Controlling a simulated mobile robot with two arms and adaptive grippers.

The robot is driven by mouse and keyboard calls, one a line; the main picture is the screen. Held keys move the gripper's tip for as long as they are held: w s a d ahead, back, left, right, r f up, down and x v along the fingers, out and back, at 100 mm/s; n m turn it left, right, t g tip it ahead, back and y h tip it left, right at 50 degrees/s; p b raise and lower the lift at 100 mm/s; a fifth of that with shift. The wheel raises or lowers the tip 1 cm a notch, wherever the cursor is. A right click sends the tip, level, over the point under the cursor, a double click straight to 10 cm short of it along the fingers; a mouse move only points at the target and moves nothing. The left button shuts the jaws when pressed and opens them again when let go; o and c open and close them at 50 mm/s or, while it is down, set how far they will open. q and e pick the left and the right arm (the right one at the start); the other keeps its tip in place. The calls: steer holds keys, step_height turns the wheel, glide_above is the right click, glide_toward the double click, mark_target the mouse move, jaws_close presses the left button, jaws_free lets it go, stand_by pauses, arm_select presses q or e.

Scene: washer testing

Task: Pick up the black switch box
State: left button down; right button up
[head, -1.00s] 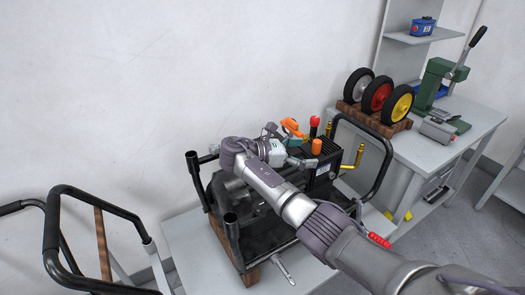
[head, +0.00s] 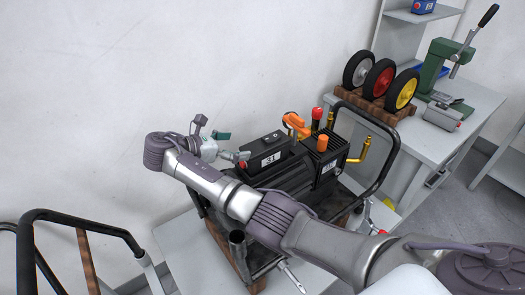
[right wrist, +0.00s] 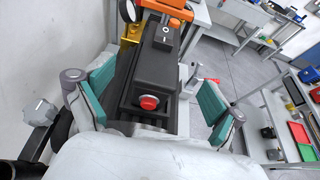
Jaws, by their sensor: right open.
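The black switch box (head: 264,153) sits on top of the washer machine (head: 294,178) in the head view, with a white "31" label on its side. In the right wrist view the box (right wrist: 150,85) has a red button on its near end and a rocker switch on top. My right gripper (head: 232,147) is at the left end of the box. Its teal fingers (right wrist: 155,92) are open, one on each side of the box, with visible gaps. The box is not gripped. My left gripper is not in view.
An orange handle (head: 297,126), a red knob and brass pipes rise from the machine beyond the box. Black tube frames (head: 390,150) flank it. A workbench (head: 455,140) with several wheels and a green press stands at right. A plain wall is behind.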

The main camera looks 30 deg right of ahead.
mark_target(264, 143)
steer(key=p+x, duration=0.1)
steer(key=x, duration=0.3)
steer(key=shift+s+d, duration=0.1)
steer(key=shift+d, duration=0.3)
steer(key=shift+d+f, duration=0.2)
steer(key=shift+p+x, duration=0.75)
steer(key=shift+x, duration=1.7)
steer(key=shift+d+f, duration=0.15)
steer(key=shift+d, duration=0.05)
steer(key=shift+a, duration=0.1)
steer(key=shift+c, duration=0.6)
steer(key=c, duration=1.4)
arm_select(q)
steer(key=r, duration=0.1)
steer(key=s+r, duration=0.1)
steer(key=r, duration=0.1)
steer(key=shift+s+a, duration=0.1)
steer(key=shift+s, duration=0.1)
